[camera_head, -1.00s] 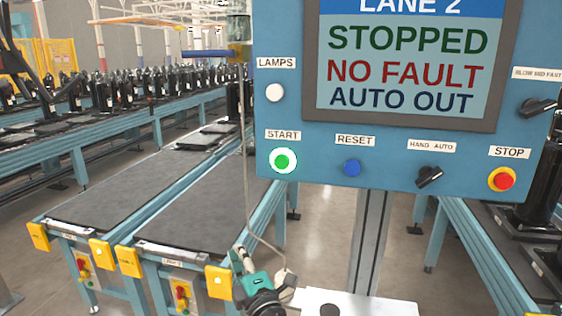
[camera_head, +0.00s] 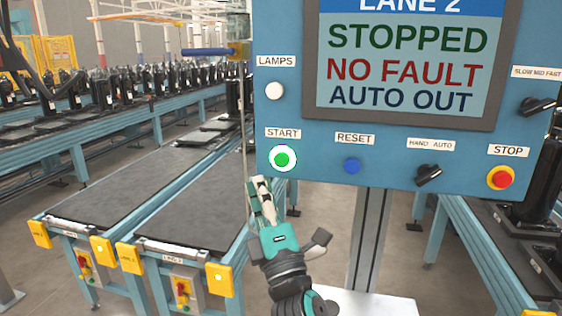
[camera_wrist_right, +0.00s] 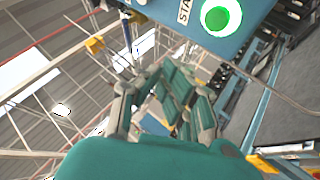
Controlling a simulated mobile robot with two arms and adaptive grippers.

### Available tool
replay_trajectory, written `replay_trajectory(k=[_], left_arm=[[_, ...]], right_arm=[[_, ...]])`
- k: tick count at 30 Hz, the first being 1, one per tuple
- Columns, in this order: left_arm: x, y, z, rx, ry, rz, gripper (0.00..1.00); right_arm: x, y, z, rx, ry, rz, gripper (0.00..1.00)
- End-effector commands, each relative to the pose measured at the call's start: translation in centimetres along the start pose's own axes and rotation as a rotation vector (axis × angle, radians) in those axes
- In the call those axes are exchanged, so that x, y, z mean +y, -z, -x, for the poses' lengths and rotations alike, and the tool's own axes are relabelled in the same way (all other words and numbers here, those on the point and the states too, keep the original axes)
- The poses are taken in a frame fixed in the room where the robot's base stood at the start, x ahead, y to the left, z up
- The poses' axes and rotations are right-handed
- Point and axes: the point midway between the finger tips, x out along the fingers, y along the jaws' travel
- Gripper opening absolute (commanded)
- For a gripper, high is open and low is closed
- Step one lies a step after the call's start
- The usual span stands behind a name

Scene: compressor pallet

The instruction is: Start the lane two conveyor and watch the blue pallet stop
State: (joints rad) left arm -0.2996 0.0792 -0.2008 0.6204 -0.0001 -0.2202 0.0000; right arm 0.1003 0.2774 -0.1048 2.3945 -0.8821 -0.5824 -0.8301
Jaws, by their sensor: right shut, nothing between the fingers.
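A blue control panel (camera_head: 315,130) fills the upper right of the head view. Its screen (camera_head: 407,65) reads LANE 2, STOPPED, NO FAULT, AUTO OUT. The green START button (camera_head: 283,158) with its pale ring is at the panel's lower left; it also shows at the top of the right wrist view (camera_wrist_right: 222,17). My right gripper (camera_head: 261,186) is shut and empty, its fingertips just below and left of the START button in the picture, seemingly apart from it. It also shows in the right wrist view (camera_wrist_right: 168,92). My left gripper is out of view. I cannot make out a blue pallet.
The panel also has a blue RESET button (camera_head: 352,166), a HAND/AUTO selector (camera_head: 429,175), a red STOP button (camera_head: 501,178) and a white lamp (camera_head: 275,91). Two dark conveyor belts (camera_head: 120,190) (camera_head: 205,205) run at the left, their near stretches bare. Black compressors line the rear conveyor.

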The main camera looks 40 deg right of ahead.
Motion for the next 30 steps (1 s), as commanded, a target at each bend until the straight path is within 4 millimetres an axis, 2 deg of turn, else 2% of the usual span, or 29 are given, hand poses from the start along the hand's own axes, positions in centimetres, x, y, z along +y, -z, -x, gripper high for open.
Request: replay_trajectory(k=[18, 30], left_arm=[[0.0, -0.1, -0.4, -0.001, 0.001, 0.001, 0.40], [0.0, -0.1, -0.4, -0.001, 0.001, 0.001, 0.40]], right_arm=[[-3.8, -3.8, -5.2, 0.000, 0.000, 0.000, 0.00], [-4.2, -4.2, -5.8, 0.000, 0.001, -0.002, 0.00]])
